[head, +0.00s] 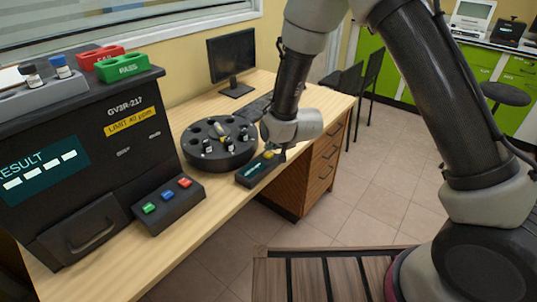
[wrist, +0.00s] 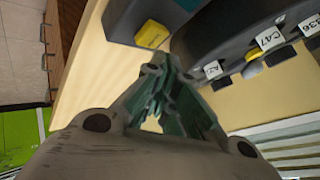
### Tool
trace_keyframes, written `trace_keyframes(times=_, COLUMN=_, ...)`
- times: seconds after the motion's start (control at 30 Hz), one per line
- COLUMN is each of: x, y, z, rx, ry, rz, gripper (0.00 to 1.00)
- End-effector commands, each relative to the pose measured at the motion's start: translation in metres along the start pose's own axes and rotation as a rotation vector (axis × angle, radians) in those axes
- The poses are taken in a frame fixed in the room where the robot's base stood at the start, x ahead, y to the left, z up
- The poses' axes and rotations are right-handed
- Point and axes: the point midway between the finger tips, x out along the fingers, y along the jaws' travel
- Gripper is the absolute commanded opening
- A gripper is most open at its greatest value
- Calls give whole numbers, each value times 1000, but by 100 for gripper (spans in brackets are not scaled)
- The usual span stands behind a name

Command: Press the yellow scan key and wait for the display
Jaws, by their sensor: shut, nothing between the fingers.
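The yellow scan key (head: 269,154) is on a small black scanner box (head: 246,180) at the front edge of the wooden desk. The box has a small teal display (head: 256,169) with marks too small to read. In the wrist view the yellow key (wrist: 152,34) shows large on the dark box (wrist: 120,20). My gripper (wrist: 160,75) is shut and empty, with its fingertips just short of the key in that picture. In the head view my gripper (head: 281,150) is beside the key; whether they touch cannot be told.
A round black carousel (head: 220,163) with vials stands close behind the box; labelled slots show on it in the wrist view. A large black analyser (head: 90,150) with a dashed result display and a button panel (head: 168,208) stands left. A monitor (head: 231,58) stands behind.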

Motion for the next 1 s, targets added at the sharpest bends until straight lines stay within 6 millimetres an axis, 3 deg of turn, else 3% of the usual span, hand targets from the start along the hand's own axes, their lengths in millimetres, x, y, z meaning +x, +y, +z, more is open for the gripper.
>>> trace_keyframes(times=1.0, x=6, y=5, z=5, rx=0, ry=0, rz=0, gripper=0)
